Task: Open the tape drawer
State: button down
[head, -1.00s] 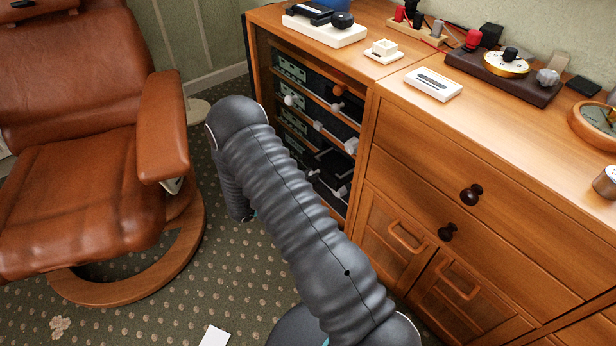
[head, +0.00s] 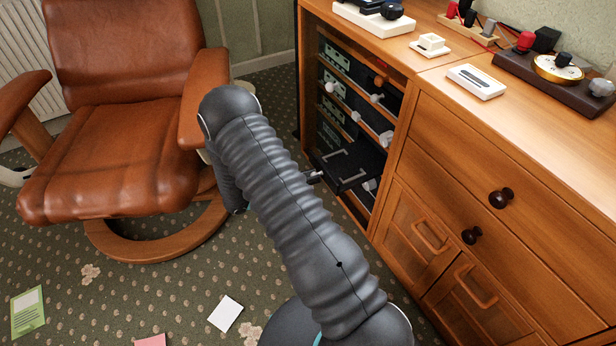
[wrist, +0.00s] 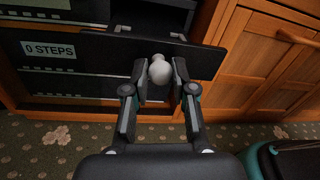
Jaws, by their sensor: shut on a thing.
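A black drawer (wrist: 110,50) stands out from the cabinet front in the wrist view, with part of its open inside visible behind the front panel. It carries a round pale knob (wrist: 159,70). My gripper (wrist: 160,75) is shut on this knob, one finger on each side. In the head view the pulled-out drawer (head: 352,165) sticks out low from the dark rack (head: 330,105). My arm hides most of the gripper there.
A brown leather armchair (head: 130,150) stands to the left on the patterned carpet. A wooden cabinet (head: 440,160) with dark knobs stands to the right. A white card (head: 225,314) and a green booklet (head: 28,312) lie on the floor.

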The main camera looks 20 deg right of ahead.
jog(key=c, duration=1)
grip_release()
jog(key=shift+o, duration=0.2)
jog(key=shift+a, duration=0.1)
jog(key=a, duration=1.2)
jog(key=shift+w, duration=0.2)
